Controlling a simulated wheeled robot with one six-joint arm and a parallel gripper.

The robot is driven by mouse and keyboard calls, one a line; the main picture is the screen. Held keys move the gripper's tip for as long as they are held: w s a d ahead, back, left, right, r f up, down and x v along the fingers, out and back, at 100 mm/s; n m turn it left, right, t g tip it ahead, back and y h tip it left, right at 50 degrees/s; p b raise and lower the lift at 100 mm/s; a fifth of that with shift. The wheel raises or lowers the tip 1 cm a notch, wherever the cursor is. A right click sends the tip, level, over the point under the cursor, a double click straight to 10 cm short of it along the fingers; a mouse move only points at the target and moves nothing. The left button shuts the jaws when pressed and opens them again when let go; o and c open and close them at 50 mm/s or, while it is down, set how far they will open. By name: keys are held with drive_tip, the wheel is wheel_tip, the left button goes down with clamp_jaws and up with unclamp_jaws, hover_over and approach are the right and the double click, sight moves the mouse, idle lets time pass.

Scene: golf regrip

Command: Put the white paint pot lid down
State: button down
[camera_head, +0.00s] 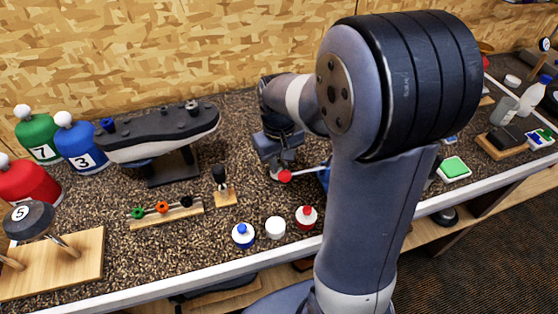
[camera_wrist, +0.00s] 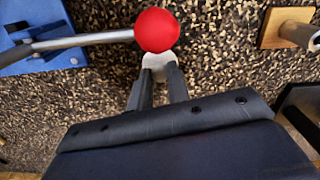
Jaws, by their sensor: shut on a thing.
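My gripper (camera_wrist: 156,76) is shut on a small white thing (camera_wrist: 155,60), which looks like the white paint pot lid. In the head view the gripper (camera_head: 277,166) is low over the counter, left of my arm. The lid is partly hidden by the fingers and a red ball; I cannot tell whether it touches the counter. The white paint pot (camera_head: 275,228) stands near the front edge with a plain white top and no knob showing. It stands between a blue-knobbed pot (camera_head: 243,236) and a red-knobbed pot (camera_head: 306,217).
The red ball (camera_wrist: 157,30) ends a metal lever (camera_wrist: 85,41) from a blue fixture (camera_wrist: 42,58), right at my fingertips. A wooden block with a dark-handled tool (camera_head: 224,196) stands to the left. Speckled counter (camera_head: 250,205) is bare between it and the pots.

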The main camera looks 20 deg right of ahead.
sight(279, 166)
drive_tip(key=shift+f, duration=0.15)
drive_tip(key=c, duration=1.3)
unclamp_jaws()
drive_tip(key=shift+c, duration=0.2)
wheel_tip(279, 166, up, 12)
drive_tip(key=shift+r, duration=0.2)
